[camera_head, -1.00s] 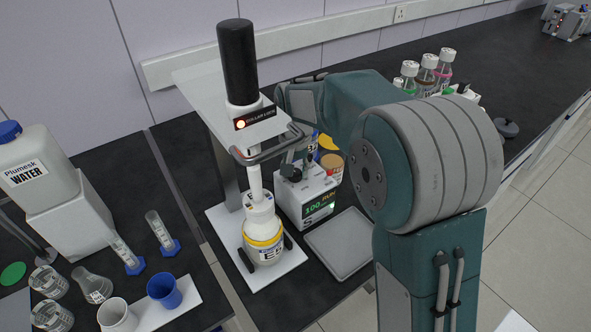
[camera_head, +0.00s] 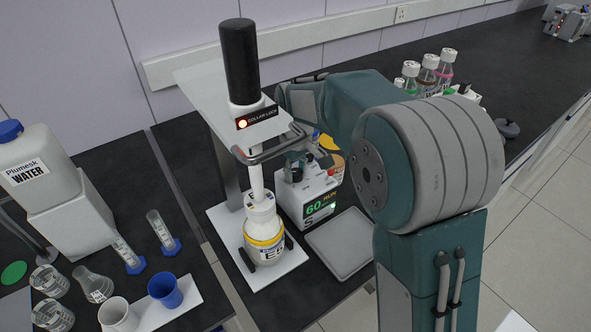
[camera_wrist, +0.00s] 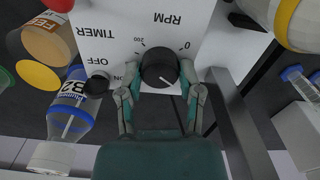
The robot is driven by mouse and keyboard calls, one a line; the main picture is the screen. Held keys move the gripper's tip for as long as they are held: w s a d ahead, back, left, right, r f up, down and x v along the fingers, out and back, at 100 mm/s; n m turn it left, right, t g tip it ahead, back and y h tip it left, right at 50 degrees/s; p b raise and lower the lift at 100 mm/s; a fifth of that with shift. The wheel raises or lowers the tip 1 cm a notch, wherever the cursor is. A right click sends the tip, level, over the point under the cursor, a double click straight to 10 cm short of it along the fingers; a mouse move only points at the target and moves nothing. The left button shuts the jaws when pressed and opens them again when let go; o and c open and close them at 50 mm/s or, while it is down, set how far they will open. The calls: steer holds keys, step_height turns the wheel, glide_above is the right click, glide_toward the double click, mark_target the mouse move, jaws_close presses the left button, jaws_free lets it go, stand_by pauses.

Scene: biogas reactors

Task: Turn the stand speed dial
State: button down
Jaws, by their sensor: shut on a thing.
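The stand speed dial is a black round knob (camera_wrist: 160,70) on a white panel marked RPM, 0 and 200, upside down in the wrist view. My gripper (camera_wrist: 160,88) is shut on the dial, one finger on each side. In the head view, the white control box (camera_head: 308,195) shows a green "60" on its display (camera_head: 318,206). My gripper's fingers are on top of this box, partly hidden by my arm. The stand (camera_head: 245,120) with its black motor and a bottle (camera_head: 264,240) with a yellow band stands just left of the box.
A grey tray (camera_head: 345,243) lies in front of the box. Several capped bottles (camera_head: 428,75) stand at the back right.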

mark_target(295, 171)
steer(key=shift+n, duration=1)
steer(key=shift+f, duration=0.1)
steer(key=shift+c, duration=1.3)
jaws_free()
step_height(295, 171, up, 12)
